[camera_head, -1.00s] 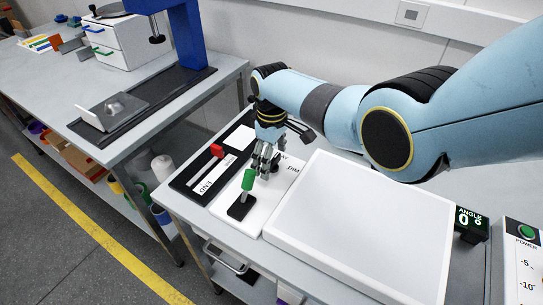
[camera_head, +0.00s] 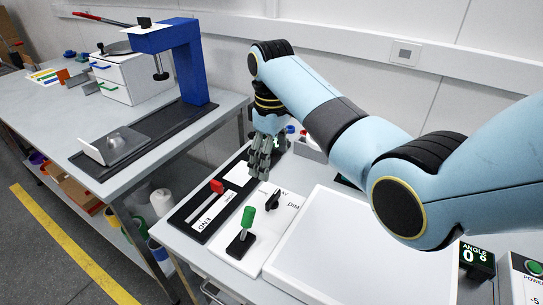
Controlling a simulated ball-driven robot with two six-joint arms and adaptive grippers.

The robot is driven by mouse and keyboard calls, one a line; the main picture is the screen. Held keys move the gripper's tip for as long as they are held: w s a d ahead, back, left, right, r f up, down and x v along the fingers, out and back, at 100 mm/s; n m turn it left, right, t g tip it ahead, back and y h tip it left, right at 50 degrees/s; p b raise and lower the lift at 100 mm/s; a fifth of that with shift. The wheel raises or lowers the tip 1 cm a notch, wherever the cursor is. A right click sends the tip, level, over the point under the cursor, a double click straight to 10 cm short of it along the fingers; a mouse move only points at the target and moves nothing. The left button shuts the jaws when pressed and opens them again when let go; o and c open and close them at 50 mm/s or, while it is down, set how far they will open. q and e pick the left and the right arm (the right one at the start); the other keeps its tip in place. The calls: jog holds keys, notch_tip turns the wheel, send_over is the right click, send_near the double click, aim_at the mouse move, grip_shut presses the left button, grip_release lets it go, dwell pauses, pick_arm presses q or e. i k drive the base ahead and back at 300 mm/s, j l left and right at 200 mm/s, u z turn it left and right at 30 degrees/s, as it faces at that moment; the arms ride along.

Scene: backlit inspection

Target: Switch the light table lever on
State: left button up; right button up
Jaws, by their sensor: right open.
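The lever has a green handle (camera_head: 248,217) on a small black base (camera_head: 239,246), and its handle points up with a slight tilt to the right. It stands on a white panel (camera_head: 257,255) at the left of the light table (camera_head: 345,246), whose broad white surface looks plain and pale. My right gripper (camera_head: 259,174) hangs above and behind the lever, fingers pointing down, open and empty. It appears apart from the green handle. My left gripper is out of view.
A black dimmer knob (camera_head: 274,201) is just behind the lever. A red-handled slider (camera_head: 217,187) sits on a black board to the left. An angle display (camera_head: 476,258) stands at right. A blue stand (camera_head: 185,65) is on the other table.

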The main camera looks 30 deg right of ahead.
aim_at(247, 224)
jog(key=k+j, duration=0.3)
jog(key=k, duration=0.15)
jog(key=k+j, duration=0.35)
jog(key=k, duration=0.1)
